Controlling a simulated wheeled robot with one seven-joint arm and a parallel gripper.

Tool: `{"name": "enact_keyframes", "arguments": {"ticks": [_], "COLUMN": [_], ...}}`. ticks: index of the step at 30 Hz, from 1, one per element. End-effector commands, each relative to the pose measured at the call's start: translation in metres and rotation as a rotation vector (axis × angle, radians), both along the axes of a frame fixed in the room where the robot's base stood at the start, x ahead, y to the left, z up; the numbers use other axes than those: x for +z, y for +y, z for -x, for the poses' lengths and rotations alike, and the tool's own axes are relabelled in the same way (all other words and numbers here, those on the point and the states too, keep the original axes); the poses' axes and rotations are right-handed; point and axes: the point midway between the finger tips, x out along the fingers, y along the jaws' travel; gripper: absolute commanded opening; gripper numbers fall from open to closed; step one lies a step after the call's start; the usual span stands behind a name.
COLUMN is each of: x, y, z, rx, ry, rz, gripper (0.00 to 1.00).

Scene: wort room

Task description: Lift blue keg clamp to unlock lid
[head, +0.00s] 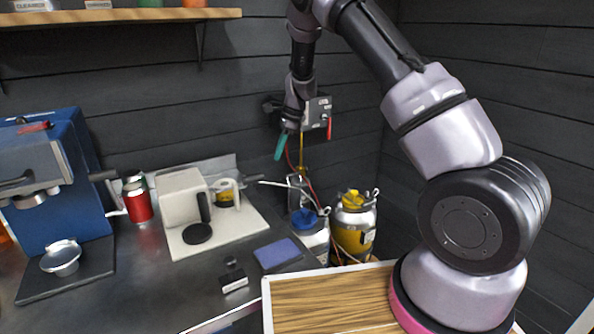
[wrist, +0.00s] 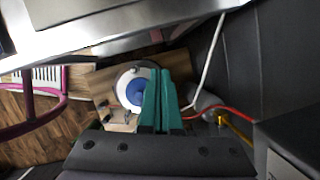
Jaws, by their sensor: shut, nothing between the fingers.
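The blue keg (head: 316,242) is a pale metal keg with a blue lid (head: 305,218), standing low behind the counter's right end. Its round top and blue centre (wrist: 138,92) show in the wrist view, just left of my fingers. Small metal parts (head: 325,211) show at its rim; I cannot tell for sure which is the clamp or how it stands. My gripper (head: 280,147) has teal fingers, shut and empty, well above the keg and apart from it. The fingers (wrist: 158,75) cover the keg's right side in the wrist view.
A yellow keg (head: 355,238) stands right beside the blue one. A wall box (head: 318,112) with red and yellow hoses hangs behind my gripper.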

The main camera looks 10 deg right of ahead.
Motion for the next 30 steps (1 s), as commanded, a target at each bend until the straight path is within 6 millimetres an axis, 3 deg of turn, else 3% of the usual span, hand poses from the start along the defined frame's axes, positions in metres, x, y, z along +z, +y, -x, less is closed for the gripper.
{"name": "enact_keyframes", "arguments": {"ticks": [4,8,18,24,30], "x": [0.004,0.007,0.006,0.003,-0.008], "y": [0.004,-0.005,-0.074,-0.100,-0.100], "z": [0.015,0.024,0.063,0.081,0.077], "rx": [-0.227,-0.450,-1.039,-1.203,-1.222], "ry": [-0.030,-0.060,-0.119,-0.128,-0.129], "rz": [-0.127,-0.208,-0.279,-0.271,-0.268], "gripper": [0.00,0.00,0.00,0.00,0.00]}}
